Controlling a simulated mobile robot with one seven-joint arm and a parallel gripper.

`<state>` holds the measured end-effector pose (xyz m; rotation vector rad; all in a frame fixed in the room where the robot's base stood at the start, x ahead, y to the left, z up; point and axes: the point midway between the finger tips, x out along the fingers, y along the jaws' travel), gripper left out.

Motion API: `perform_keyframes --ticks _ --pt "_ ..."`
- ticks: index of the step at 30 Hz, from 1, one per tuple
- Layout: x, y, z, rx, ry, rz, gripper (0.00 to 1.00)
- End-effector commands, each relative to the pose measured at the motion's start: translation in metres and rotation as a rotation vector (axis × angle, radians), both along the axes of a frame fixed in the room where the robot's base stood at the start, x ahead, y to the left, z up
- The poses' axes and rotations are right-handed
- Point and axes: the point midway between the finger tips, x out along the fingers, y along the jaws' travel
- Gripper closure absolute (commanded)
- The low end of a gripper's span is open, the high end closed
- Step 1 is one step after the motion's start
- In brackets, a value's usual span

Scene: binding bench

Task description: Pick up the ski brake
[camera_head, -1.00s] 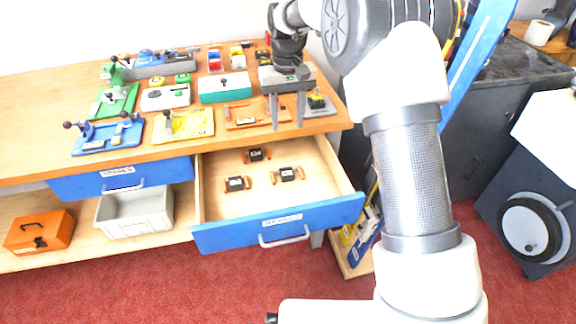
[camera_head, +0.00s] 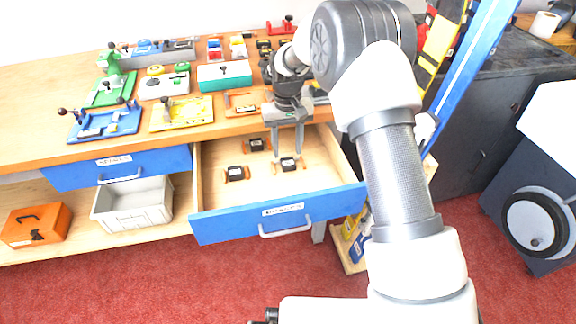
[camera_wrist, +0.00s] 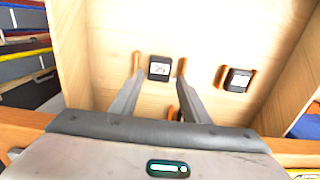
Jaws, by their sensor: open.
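Three ski brakes, black blocks with orange-brown arms, lie in the open blue-fronted drawer. The right one (camera_head: 289,165) is below my gripper (camera_head: 288,156); the left one (camera_head: 236,174) and the rear one (camera_head: 254,145) lie apart from it. In the wrist view, my gripper (camera_wrist: 160,74) is open, its fingers pointing down either side of the right brake's block (camera_wrist: 159,68). I cannot tell the height left between the fingertips and this brake. Another brake (camera_wrist: 238,79) shows to the right there. A further orange piece is mostly hidden between the fingers.
The drawer (camera_head: 275,221) has raised wooden sides, and the bench top edge overhangs its rear. Fixtures, including a yellow plate (camera_head: 182,113) and a teal box (camera_head: 224,78), stand on the bench. A grey bin (camera_head: 132,204) and an orange case (camera_head: 36,225) sit on the lower shelf.

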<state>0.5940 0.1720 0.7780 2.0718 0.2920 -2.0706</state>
Motion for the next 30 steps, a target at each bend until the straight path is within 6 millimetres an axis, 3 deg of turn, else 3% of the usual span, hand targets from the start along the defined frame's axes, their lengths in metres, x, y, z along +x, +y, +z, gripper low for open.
perform_keyframes --ticks 7,15,21,30 --pt "-0.003 -0.002 -0.040 -0.001 0.002 0.000 0.58" --pt "-0.003 -0.002 -0.043 0.000 0.000 0.000 0.58" --pt "-0.003 -0.002 -0.042 0.000 0.000 0.000 0.92" --pt "-0.002 -0.002 -0.035 0.001 -0.002 0.000 0.93"
